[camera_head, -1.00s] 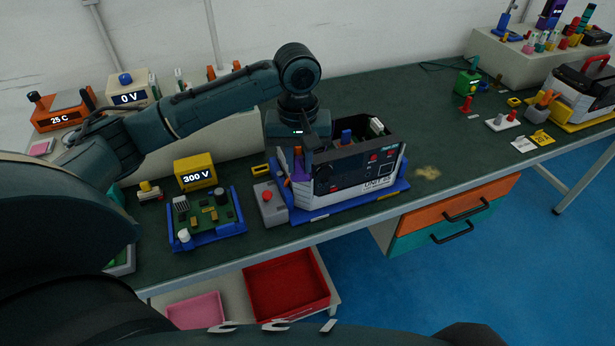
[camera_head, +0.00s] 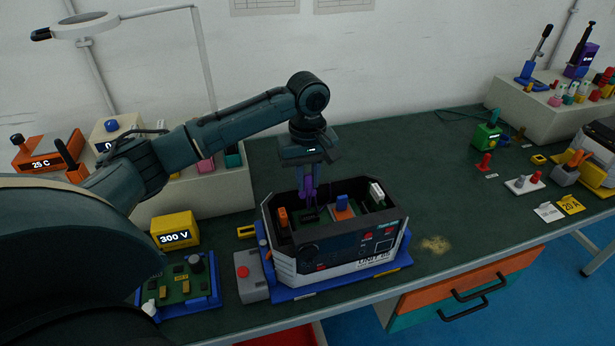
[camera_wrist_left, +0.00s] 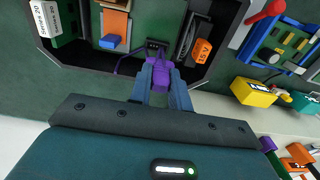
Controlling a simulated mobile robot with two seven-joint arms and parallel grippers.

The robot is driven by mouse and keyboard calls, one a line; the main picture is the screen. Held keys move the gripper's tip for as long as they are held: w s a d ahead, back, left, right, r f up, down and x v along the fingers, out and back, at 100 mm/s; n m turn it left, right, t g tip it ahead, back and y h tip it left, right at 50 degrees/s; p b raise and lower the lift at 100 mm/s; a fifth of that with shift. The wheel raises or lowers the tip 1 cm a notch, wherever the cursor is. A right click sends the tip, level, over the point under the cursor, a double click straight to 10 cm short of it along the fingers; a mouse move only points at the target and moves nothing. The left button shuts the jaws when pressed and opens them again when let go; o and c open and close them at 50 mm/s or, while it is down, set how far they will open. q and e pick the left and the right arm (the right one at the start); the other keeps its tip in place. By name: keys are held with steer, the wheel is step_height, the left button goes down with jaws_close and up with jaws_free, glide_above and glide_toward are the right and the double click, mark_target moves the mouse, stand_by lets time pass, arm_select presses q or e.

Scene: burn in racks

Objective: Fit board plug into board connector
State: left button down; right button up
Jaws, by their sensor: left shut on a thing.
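My left gripper (camera_head: 308,195) points down into the open unit labelled UNIT 05 (camera_head: 345,258). It is shut on a purple plug, which shows between the fingers in the left wrist view (camera_wrist_left: 160,74). A purple cable (camera_wrist_left: 188,38) loops near the plug. A small black connector (camera_wrist_left: 156,46) on the green board lies just beyond the plug in the wrist view. In the head view the black connector (camera_head: 311,215) is just below the fingertips. I cannot tell whether plug and connector touch. My right gripper is not in view.
Inside the unit stand an orange part marked 15 V (camera_wrist_left: 203,51), an orange-and-blue block (camera_head: 342,207) and a white block (camera_head: 377,193). A grey box with a red button (camera_head: 247,275) is left of the unit.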

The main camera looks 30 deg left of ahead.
mark_target(309, 194)
arm_select(q)
steer(key=shift+w+r, duration=0.1)
steer(key=shift+w, duration=0.35)
steer(key=shift+s, duration=0.2)
steer(key=shift+f+b, duration=0.3)
steer(key=shift+f, duration=2.6)
